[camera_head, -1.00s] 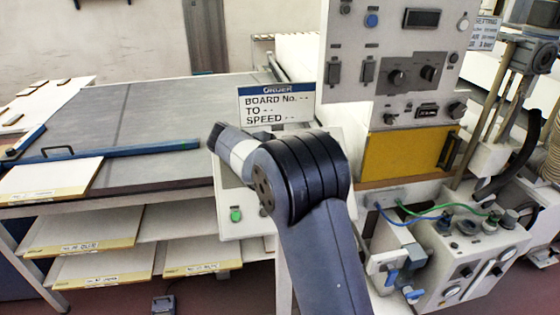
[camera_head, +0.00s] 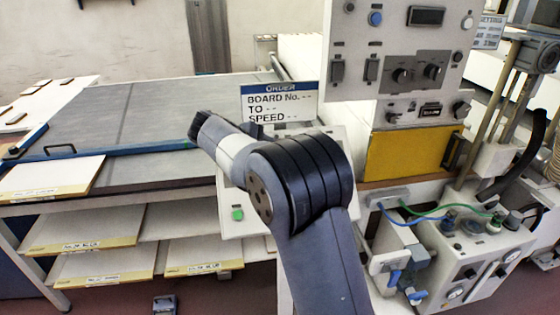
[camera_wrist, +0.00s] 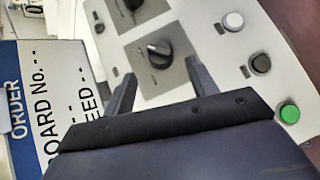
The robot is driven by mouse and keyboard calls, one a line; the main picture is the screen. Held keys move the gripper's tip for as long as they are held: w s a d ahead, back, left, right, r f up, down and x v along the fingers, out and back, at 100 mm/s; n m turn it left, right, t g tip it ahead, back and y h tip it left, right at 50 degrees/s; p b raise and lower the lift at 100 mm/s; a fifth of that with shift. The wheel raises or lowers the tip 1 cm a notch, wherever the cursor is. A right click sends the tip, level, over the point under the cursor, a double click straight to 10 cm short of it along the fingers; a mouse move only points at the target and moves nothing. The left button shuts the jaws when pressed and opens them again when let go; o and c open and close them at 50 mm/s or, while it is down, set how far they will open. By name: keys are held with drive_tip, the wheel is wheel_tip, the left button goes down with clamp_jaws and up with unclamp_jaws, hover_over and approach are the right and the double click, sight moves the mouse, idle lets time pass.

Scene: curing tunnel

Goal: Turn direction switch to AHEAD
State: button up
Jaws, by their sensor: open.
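In the wrist view, a black rotary knob (camera_wrist: 159,52) with a white pointer line sits on a dark plate on a pale control panel. A second knob (camera_wrist: 130,5) is partly cut off at the top edge. Their labels are too blurred to read, so I cannot tell which is the direction switch. My gripper (camera_wrist: 160,69) is open and empty. Its two fingers appear either side of the nearer knob, just below it in the picture; contact cannot be told. In the head view my arm hides most of this panel (camera_head: 231,227) and the gripper.
White (camera_wrist: 233,21), black (camera_wrist: 260,63) and green (camera_wrist: 289,113) buttons lie right of the knob. The ORDER sign (camera_head: 279,102) stands close to my wrist. A taller panel (camera_head: 395,45) with switches and knobs is at right, above a yellow panel (camera_head: 405,153).

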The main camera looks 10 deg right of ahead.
drive_tip(key=v, duration=0.5)
drive_tip(key=x, duration=1.1)
drive_tip(key=shift+p, duration=0.4)
drive_tip(key=shift+a+t, duration=0.1)
drive_tip(key=shift+t, duration=0.2)
drive_tip(key=shift+r, duration=0.1)
drive_tip(key=shift+r, duration=0.15)
